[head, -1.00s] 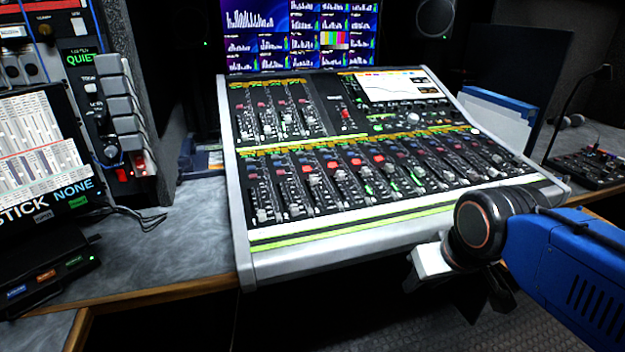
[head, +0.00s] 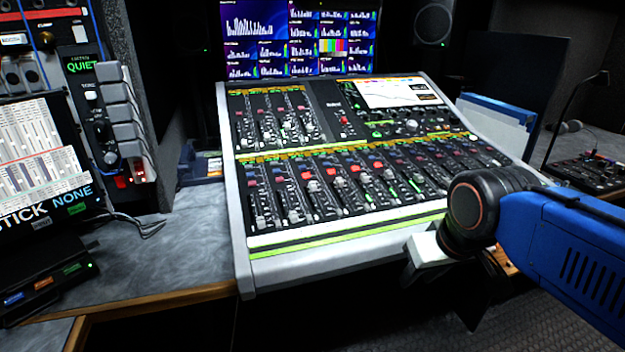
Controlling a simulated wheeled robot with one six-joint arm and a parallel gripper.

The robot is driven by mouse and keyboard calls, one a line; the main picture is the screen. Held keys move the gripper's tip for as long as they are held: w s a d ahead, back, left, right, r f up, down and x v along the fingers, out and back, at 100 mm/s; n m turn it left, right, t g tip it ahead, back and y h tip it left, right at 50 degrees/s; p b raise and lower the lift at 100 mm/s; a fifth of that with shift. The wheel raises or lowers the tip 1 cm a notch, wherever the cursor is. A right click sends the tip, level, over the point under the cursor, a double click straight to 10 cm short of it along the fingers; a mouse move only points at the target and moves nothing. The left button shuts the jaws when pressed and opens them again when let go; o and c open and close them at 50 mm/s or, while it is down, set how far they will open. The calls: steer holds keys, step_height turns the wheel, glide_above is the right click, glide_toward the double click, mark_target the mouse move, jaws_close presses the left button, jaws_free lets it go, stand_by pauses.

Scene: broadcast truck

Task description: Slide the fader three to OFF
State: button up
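The mixing console (head: 243,270) stands on the desk ahead, with a lower row of several faders and a shorter upper row at left. In the lower row, counting from the left, the third fader (head: 314,186) has its cap around mid-slot, higher than the caps of the first (head: 262,221) and second. The labels are too small to read, so I cannot confirm which is numbered three. My gripper (head: 428,252) is beside the console's front right edge, apart from the faders. Its fingers are mostly hidden by my wrist, and their opening does not show clearly.
Lit monitors (head: 300,40) stand behind the console. A rack with switches (head: 115,110) and a laptop-like screen (head: 35,150) are at left. Bare grey desk (head: 185,250) lies left of the console. A small panel with a gooseneck lamp (head: 590,165) is at right.

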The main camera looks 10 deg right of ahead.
steer(key=w+a+r+g, duration=0.1)
steer(key=w+a+r, duration=0.2)
steer(key=w+r, duration=0.45)
steer(key=w+a+r+g, duration=0.1)
steer(key=w+a+r, duration=0.2)
steer(key=w+r, duration=0.5)
step_height(320, 180, up, 11)
steer(key=n+g, duration=0.1)
steer(key=g, duration=0.1)
glide_above(312, 182)
step_height(312, 182, down, 17)
steer(key=shift+f, duration=0.15)
jaws_close()
